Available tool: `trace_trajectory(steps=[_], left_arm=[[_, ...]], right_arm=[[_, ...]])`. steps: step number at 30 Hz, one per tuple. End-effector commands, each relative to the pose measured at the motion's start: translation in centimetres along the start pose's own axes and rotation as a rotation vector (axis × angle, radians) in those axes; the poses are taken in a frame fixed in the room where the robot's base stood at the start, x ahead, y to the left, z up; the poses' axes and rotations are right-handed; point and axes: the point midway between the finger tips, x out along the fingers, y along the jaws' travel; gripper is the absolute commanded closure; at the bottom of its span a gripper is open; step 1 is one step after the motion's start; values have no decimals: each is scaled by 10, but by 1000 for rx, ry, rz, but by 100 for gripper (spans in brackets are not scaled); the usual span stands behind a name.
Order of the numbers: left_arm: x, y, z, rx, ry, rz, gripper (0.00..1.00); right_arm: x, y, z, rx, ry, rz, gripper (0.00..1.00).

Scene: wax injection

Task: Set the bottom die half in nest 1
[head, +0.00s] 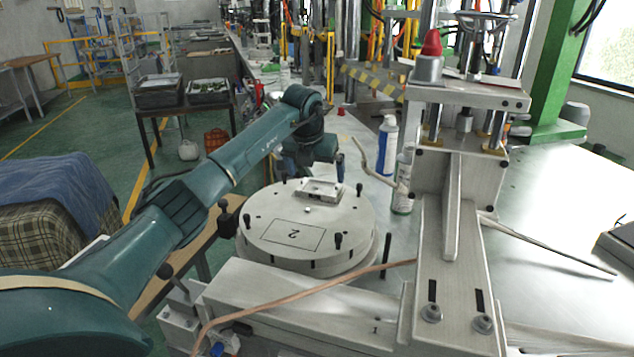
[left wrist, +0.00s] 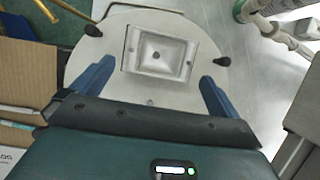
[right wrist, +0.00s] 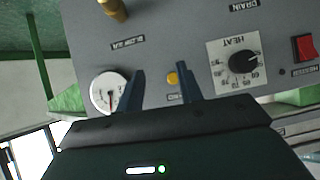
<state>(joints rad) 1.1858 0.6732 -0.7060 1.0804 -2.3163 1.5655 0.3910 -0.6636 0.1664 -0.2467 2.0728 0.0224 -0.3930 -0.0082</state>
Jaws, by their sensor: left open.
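The bottom die half (head: 320,188) is a pale metal rectangular block lying flat on the far part of the round plate (head: 270,215). An outlined nest marked 2 (head: 292,235) is empty at the near side. I cannot see a nest 1 label. My right gripper (right wrist: 161,70) is open and empty, facing a control panel.
Black pegs stand around the plate's rim. The metal press (head: 460,150) rises to its right. The panel carries a gauge (right wrist: 110,92), heat dial (right wrist: 240,62) and red switch (right wrist: 304,47).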

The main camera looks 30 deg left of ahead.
Motion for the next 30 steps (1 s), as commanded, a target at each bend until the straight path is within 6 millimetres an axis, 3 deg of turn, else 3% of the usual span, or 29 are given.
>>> trace_trajectory(steps=[6, 12, 30], left_arm=[[-46, 0, 0, 2, -3, 0, 0], [-68, 0, 0, 0, -1, -1, 0], [-73, 0, 0, 1, 1, 0, 0]], right_arm=[[1, -2, 1, -2, 9, -6, 64], [0, -3, -2, -5, 18, -10, 64], [0, -4, 1, -6, 12, -13, 64]])
